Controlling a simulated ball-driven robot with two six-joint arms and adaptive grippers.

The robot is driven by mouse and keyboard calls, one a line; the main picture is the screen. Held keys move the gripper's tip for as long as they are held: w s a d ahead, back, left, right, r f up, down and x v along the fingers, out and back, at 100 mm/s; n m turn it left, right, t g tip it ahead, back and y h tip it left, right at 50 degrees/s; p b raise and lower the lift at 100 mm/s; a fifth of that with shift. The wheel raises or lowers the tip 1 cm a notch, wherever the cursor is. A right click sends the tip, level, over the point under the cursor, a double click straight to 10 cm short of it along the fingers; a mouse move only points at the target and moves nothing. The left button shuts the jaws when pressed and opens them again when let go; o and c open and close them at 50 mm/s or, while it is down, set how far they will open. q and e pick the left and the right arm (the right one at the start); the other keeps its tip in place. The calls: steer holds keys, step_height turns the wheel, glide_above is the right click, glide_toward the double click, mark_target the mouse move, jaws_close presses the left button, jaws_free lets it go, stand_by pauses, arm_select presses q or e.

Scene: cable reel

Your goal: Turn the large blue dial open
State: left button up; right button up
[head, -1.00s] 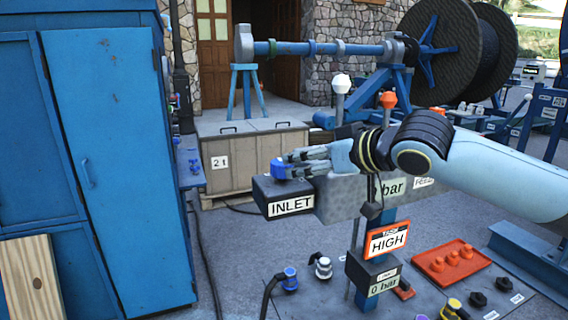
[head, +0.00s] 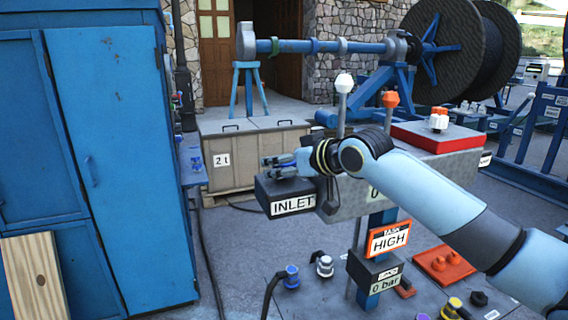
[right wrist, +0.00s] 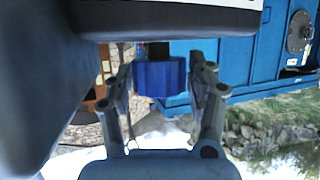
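The large blue dial (right wrist: 160,78) sits on the side of the dark block marked INLET (head: 292,206). In the head view my right gripper (head: 270,166) reaches over that block, its fingers on both sides of the dial, so only a little blue shows between them. In the right wrist view the gripper (right wrist: 159,70) is open around the dial, one finger to each side. Narrow gaps seem to show beside the dial; firm contact cannot be made out. My left gripper is not in view.
A white-topped lever (head: 344,84) and an orange-topped lever (head: 391,100) stand behind my right arm. A red box (head: 437,137) is at the right. The HIGH sign (head: 389,240) stands below. A blue cabinet (head: 120,170) fills the left. An orange tray (head: 443,264) lies low right.

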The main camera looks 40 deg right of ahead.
steer(key=c, duration=0.8)
steer(key=m+h+p, duration=0.1)
steer(key=h+p, duration=0.1)
steer(key=p, duration=0.1)
steer(key=shift+a+r+m, duration=0.1)
steer(key=shift+r+m, duration=0.05)
steer(key=shift+m, duration=0.25)
steer(key=shift+c, duration=0.2)
steer(key=shift+m+h+p, duration=0.35)
steer(key=shift+m+h, duration=0.45)
steer(key=shift+h, duration=0.2)
steer(key=shift+f+m+g+h, duration=0.25)
steer(key=shift+m+g+h, duration=0.25)
steer(key=shift+m+h, duration=0.45)
steer(key=m+g+h+b, duration=0.4)
steer(key=m+b, duration=0.1)
steer(key=b, duration=0.2)
steer(key=m+g+h+b, duration=0.4)
steer(key=m+g+b, duration=0.1)
steer(key=b, duration=0.3)
steer(key=shift+f+m+g, duration=0.15)
steer(key=shift+m+g, duration=0.15)
steer(key=shift+m, duration=0.25)
steer(key=shift+m+g+h+b, duration=0.25)
steer(key=shift+m+g+b, duration=0.6)
steer(key=shift+b, duration=0.3)
